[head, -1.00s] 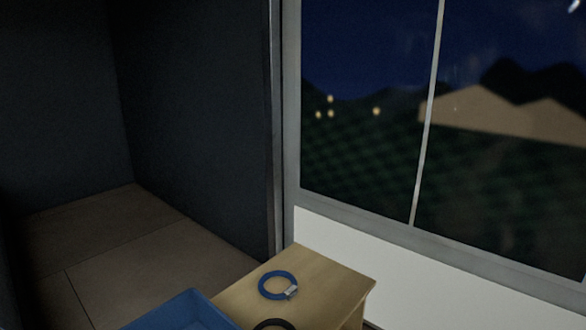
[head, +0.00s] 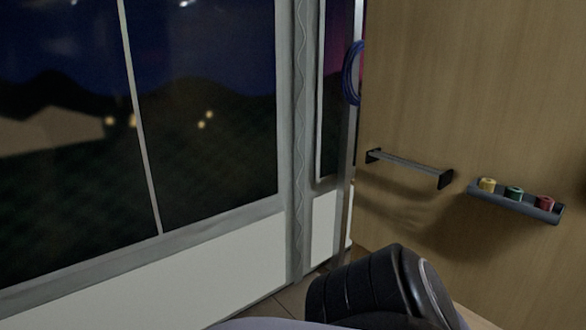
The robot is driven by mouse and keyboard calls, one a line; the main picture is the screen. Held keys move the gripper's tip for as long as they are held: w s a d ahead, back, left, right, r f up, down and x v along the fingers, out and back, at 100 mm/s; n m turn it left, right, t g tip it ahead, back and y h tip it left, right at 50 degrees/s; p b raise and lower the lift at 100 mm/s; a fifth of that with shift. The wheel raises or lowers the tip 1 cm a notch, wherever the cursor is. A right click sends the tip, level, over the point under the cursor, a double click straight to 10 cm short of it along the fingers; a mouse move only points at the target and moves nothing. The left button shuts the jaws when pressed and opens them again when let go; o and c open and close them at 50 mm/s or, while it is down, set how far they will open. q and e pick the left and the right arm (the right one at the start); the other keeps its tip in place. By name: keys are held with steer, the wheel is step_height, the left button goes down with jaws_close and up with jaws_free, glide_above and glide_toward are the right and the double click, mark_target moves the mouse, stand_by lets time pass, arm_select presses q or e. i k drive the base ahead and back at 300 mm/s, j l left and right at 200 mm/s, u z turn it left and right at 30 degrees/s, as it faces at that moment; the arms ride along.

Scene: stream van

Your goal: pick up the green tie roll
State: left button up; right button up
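The green tie roll (head: 514,193) stands in a dark shelf tray (head: 527,206) on the wooden wall at the right of the head view. It is the middle one of three rolls. A yellow roll (head: 487,185) is to its left and a red roll (head: 545,203) to its right. Neither of my grippers shows in the head view.
A dark bar (head: 410,165) is fixed to the wooden wall (head: 460,80) left of the tray. A blue coil (head: 352,72) hangs at the wall's left edge. A large window (head: 205,110) fills the left.

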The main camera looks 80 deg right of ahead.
mark_target(515, 193)
steer(key=z, duration=3.75)
steer(key=i+l+z, duration=0.2)
steer(key=i, duration=0.25)
